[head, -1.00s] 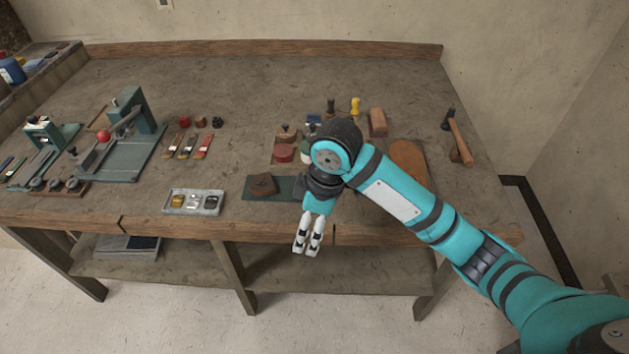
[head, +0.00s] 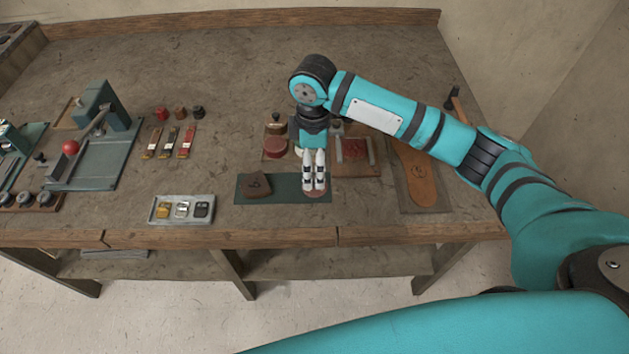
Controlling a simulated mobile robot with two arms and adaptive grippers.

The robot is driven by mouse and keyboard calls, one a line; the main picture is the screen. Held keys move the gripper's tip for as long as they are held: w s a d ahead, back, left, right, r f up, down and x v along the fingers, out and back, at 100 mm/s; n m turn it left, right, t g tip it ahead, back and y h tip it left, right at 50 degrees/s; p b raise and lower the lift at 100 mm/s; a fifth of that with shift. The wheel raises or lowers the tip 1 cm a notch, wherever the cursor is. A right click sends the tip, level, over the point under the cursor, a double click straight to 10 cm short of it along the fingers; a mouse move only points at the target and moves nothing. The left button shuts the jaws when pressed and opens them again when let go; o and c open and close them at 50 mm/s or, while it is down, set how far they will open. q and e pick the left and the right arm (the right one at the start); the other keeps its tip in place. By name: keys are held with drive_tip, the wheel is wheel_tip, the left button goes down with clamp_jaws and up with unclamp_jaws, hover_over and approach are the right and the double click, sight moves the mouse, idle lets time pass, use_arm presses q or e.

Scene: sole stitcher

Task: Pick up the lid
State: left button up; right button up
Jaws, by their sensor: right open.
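My right gripper (head: 315,189) points down over the right end of a dark green mat (head: 287,183) near the bench's front edge. Its two pale fingers are open, with only a narrow gap visible from here. A round, flat reddish-brown piece (head: 316,196) shows just below the fingertips on the mat and is partly covered by them. It may be the lid; I cannot tell for sure, nor whether the fingers touch it. A round red tin-like piece (head: 274,147) sits behind the mat, left of my wrist. My left gripper is not in view.
A brown block (head: 257,184) lies on the mat's left part. A grey tray (head: 181,209) with small items is further left. A green press (head: 97,109) stands at left.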

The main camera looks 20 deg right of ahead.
sight(314, 181)
wheel_tip(314, 181, down, 2)
drive_tip(key=shift+f, duration=0.25)
drive_tip(key=shift+f+p, duration=0.3)
drive_tip(key=shift+p, duration=0.05)
drive_tip(key=f, duration=0.1)
drive_tip(key=f+p, duration=0.1)
drive_tip(key=f, duration=0.1)
drive_tip(key=shift+w+d+f, duration=0.1)
drive_tip(key=shift+d+f, duration=0.1)
drive_tip(key=shift+f, duration=0.55)
drive_tip(key=c, duration=0.9)
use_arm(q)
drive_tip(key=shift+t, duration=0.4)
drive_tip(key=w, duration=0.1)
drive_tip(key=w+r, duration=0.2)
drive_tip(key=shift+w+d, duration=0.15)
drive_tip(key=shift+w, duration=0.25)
use_arm(e)
drive_tip(key=shift+f, duration=0.1)
clamp_jaws()
